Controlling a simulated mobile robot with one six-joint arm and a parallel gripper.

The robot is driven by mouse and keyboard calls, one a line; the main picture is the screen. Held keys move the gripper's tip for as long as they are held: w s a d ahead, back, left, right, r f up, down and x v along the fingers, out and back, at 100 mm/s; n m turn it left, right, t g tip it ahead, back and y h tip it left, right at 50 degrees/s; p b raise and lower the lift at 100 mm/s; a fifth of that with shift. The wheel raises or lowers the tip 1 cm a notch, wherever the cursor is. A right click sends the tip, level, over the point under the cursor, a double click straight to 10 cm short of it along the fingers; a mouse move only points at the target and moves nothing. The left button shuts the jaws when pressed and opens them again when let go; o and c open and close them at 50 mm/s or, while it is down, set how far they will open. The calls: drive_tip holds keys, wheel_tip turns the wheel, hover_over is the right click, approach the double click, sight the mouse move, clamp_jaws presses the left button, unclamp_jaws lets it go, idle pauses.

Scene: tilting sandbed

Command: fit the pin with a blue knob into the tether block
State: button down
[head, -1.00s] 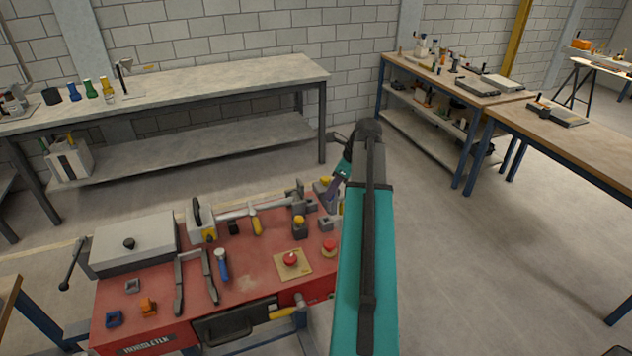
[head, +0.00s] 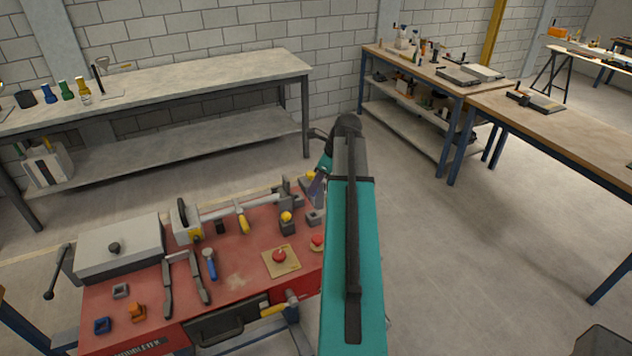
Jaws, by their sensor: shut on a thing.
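My gripper (head: 316,187) is partly hidden behind my teal arm. It is small in the head view, over the back right part of the red bench (head: 235,285). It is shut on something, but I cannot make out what. A dark bluish shape shows at its tip. I cannot clearly pick out a pin with a blue knob. Small grey blocks stand below and beside the gripper, one grey block (head: 315,217) close to my arm. I cannot tell which of them is the tether block.
A grey block with a yellow knob (head: 287,222), a red button on a tan plate (head: 280,258), a blue-handled tool (head: 210,266) and a grey lidded box (head: 118,248) are on the bench. Open floor (head: 440,270) lies to the right. A long workbench (head: 160,85) stands behind.

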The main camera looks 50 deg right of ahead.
drive_tip(key=shift+f, duration=1.7)
drive_tip(key=shift+f+b, duration=0.75)
drive_tip(key=shift+f, duration=1.55)
idle(1.4)
drive_tip(key=c, duration=0.9)
unclamp_jaws()
drive_tip(key=shift+r+p, duration=1.8)
drive_tip(key=shift+r, duration=2.25)
